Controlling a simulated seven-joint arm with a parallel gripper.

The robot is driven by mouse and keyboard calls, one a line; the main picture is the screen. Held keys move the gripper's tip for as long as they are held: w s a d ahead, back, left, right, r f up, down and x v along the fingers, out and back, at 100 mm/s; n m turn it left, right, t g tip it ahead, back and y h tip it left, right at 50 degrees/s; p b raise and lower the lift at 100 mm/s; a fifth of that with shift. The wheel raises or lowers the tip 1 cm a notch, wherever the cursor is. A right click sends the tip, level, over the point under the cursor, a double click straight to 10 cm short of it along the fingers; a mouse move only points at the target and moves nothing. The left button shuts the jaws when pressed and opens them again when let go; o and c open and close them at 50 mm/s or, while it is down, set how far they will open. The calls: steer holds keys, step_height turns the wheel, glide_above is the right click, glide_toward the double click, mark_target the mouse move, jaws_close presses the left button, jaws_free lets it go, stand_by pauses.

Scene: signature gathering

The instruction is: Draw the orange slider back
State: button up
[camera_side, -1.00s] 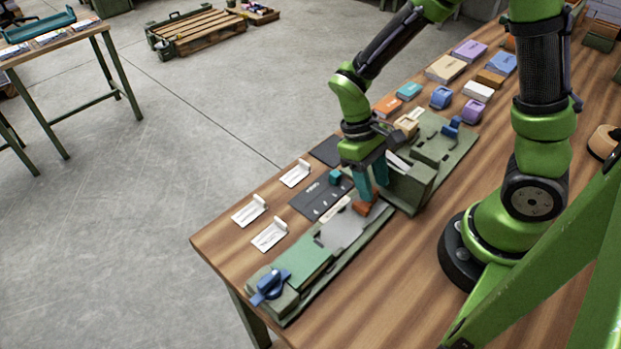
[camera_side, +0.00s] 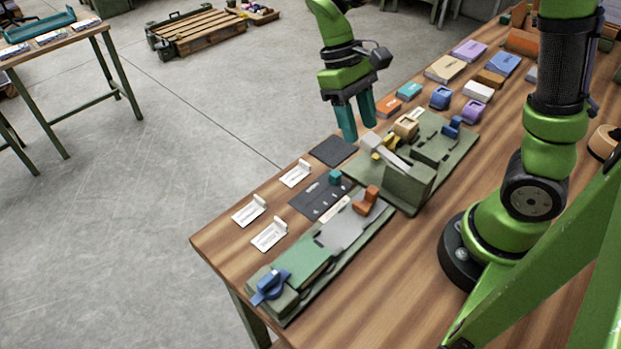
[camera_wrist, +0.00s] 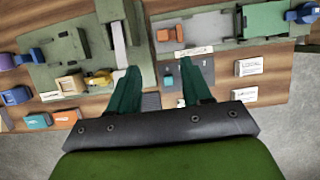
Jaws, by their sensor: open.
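The orange slider (camera_side: 366,200) sits at the upper right end of the green and grey fixture (camera_side: 338,232) on the table in the side view. In the wrist view it shows as a small orange piece (camera_wrist: 163,35) near the top, beyond the fingertips. My gripper (camera_side: 358,130) is raised above the table's far edge, near the dark square pad, up and left of the slider and apart from it. Its two teal fingers are spread and empty; they also show in the wrist view (camera_wrist: 157,88).
A second green fixture (camera_side: 440,176) with a raised block, a tan block and blue and yellow parts stands beside the slider's fixture. A dark panel (camera_side: 306,204) with a teal knob and white cards (camera_side: 270,235) lie along the table edge. Coloured boxes (camera_side: 470,50) stand farther back.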

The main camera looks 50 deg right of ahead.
steer(key=v, duration=0.3)
steer(key=shift+w+r, duration=0.15)
steer(key=shift+r, duration=0.15)
steer(key=s+r+m+t+y, duration=0.2)
steer(key=s+r+m+t, duration=0.2)
steer(key=s+t, duration=0.3)
steer(key=t, duration=0.4)
steer(key=shift+d+r+t, duration=0.3)
steer(key=shift+r, duration=0.1)
